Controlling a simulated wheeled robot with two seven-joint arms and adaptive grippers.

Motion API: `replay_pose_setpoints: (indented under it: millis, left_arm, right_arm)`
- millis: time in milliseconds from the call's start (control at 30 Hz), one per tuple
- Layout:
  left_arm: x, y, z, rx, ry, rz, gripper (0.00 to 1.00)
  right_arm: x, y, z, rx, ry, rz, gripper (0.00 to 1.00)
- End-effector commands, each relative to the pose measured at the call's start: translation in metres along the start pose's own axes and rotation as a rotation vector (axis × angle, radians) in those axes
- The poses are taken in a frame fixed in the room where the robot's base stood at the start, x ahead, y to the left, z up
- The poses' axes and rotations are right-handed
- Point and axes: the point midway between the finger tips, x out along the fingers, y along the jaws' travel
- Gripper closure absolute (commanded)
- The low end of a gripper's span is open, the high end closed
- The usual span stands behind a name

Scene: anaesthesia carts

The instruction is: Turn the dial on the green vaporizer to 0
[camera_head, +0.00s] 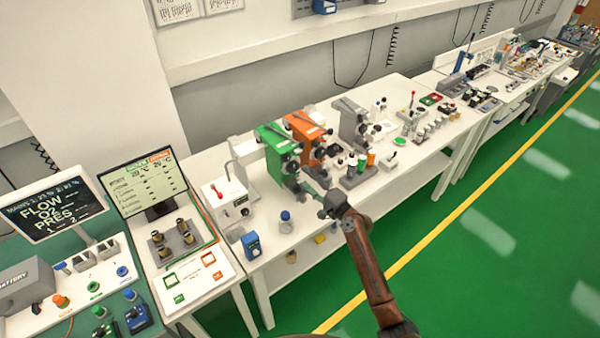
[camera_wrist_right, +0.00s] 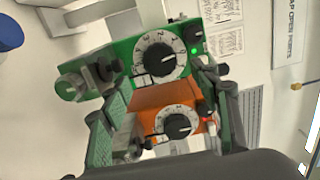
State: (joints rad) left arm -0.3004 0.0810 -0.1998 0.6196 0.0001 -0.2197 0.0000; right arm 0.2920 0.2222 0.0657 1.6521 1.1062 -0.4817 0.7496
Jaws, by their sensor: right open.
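The green vaporizer (camera_head: 277,147) stands on the white bench in the head view. In the right wrist view its green body (camera_wrist_right: 122,48) carries a round white scale dial with a black knob (camera_wrist_right: 159,55). The fine scale marks are too small to read surely. My right gripper (camera_head: 313,187) is in front of the green and orange vaporizers. In the wrist view its two fingers (camera_wrist_right: 160,80) are spread apart with nothing between the tips, and the dial lies beyond them. My left gripper is out of view.
The orange vaporizer (camera_head: 305,130) is right beside the green one, its own dial (camera_wrist_right: 178,123) below in the wrist view. A grey vaporizer (camera_head: 352,122) stands farther right. A blue-capped bottle (camera_head: 286,222) and blue box (camera_head: 252,245) stand nearer. The green floor (camera_head: 440,285) is clear.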

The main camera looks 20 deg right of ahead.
Motion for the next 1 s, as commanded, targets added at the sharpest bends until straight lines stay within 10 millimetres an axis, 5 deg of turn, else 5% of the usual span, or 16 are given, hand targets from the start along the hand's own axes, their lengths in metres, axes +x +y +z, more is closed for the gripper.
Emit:
replay_pose_setpoints:
  millis: [300, 767, 867, 1000]
  left_arm:
    - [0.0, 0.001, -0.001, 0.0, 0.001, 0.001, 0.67]
    - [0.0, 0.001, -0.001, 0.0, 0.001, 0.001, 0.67]
    - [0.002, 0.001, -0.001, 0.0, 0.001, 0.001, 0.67]
    - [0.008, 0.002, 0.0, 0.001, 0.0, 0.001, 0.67]
  right_arm:
    - [-0.051, 0.0, -0.001, -0.001, 0.001, 0.0, 0.44]
    - [-0.059, 0.002, 0.0, -0.001, 0.002, 0.002, 0.44]
    - [-0.063, 0.028, -0.004, -0.016, 0.016, 0.04, 0.44]
    - [-0.085, 0.122, -0.014, -0.092, 0.06, 0.187, 0.44]
